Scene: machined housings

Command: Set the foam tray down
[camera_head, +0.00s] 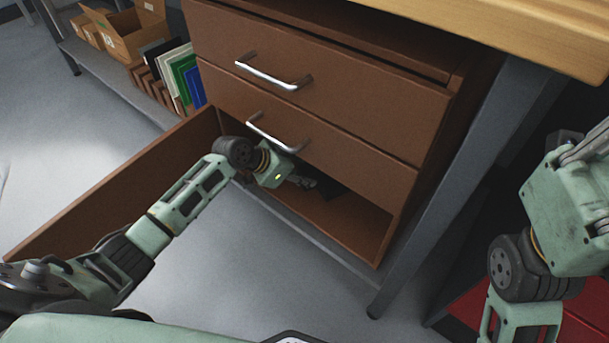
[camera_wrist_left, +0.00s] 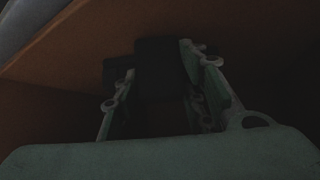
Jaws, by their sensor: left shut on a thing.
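My left gripper (camera_head: 308,183) reaches into the open lower compartment of the brown cabinet, below the two closed drawers. It is shut on a dark, flat thing, which I take to be the foam tray (camera_head: 335,188). In the left wrist view the tray shows as a black block (camera_wrist_left: 160,70) between the two fingers (camera_wrist_left: 160,98). The picture is very dark there, and I cannot tell whether the tray touches the compartment floor. My right gripper (camera_head: 583,147) is partly in view at the right edge; its fingers are not clear.
The compartment floor (camera_head: 350,222) has bare room at the right. The cabinet's door (camera_head: 110,190) stands open on the left. Drawer handles (camera_head: 275,135) stick out just above my left gripper. A grey table leg (camera_head: 450,170) stands right of the cabinet. Boxes and folders (camera_head: 180,78) fill a low shelf.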

